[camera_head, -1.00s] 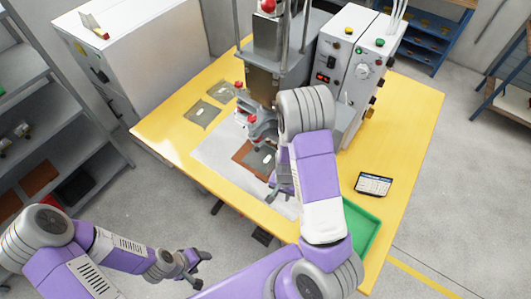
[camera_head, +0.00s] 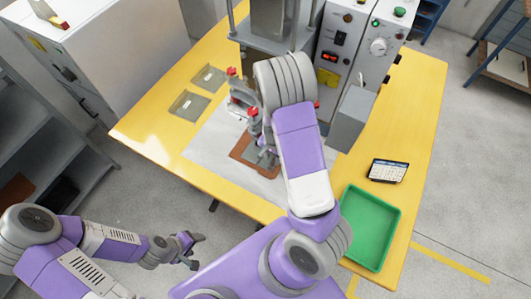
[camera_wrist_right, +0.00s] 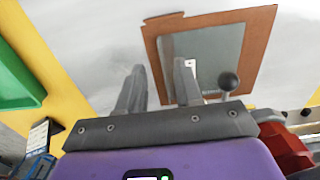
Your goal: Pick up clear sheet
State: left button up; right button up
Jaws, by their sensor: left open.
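In the head view, two grey-clear sheets lie apart on the yellow table's left side, the far clear sheet (camera_head: 209,77) and the near clear sheet (camera_head: 189,104). In the right wrist view, another clear sheet (camera_wrist_right: 214,50) lies on a brown board (camera_wrist_right: 258,30) with a small white label. My right gripper (camera_wrist_right: 160,68) is open and empty, its right finger overlapping the sheet's left part in the picture. I cannot tell whether it touches. In the head view, my right arm partly hides this board (camera_head: 243,150). My left gripper (camera_head: 196,250) is open and empty beyond the table's front edge.
A press (camera_head: 275,45) with red-tipped clamps (camera_head: 250,112) stands behind the board. A control box (camera_head: 355,45) is right of it. A green tray (camera_head: 370,228) and a tablet (camera_head: 388,171) lie to the right. A white mat (camera_head: 205,150) is bare at left.

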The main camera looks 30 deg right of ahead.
aim_at(272, 170)
jog(key=f+b, duration=0.1)
jog(key=f, duration=0.4)
jog(key=f+b, duration=0.1)
jog(key=f, duration=0.1)
jog(key=shift+s+a+f+b, duration=0.25)
jog(key=shift+s+f+b, duration=0.05)
jog(key=shift+f+b, duration=0.1)
jog(key=shift+f, duration=0.4)
grip_shut()
